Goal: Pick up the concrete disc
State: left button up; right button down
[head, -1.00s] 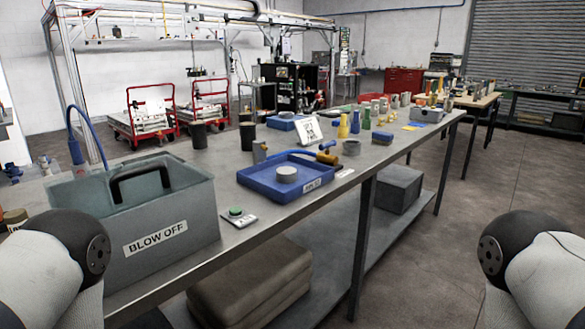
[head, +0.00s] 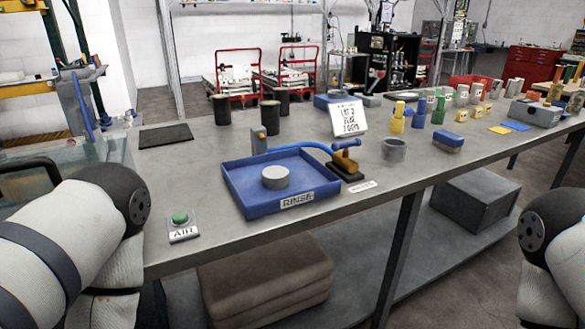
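A pale grey concrete disc (head: 275,177) lies flat in the blue tray (head: 236,194) labelled RINSE on the grey workbench. My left arm comes in at the lower left and my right arm shows at the right edge. Both are apart from the tray. Neither gripper's fingers show in the head view.
A green AIR button (head: 180,218) stands near the bench's front edge. A blue hose and brass nozzle (head: 345,157) lie at the tray's right. Black cylinders (head: 271,116), a sign (head: 348,118) and a grey ring (head: 394,150) stand behind and right. Bare bench lies left of the tray.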

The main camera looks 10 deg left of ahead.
aim_at(273, 177)
jog(key=i+l+u, duration=0.25)
jog(key=i+l, duration=0.15)
jog(key=l, duration=0.2)
jog(key=i+l+u, duration=0.1)
jog(key=l, duration=0.2)
jog(key=i+l+u, duration=0.1)
jog(key=l, duration=0.25)
jog(key=i, duration=0.1)
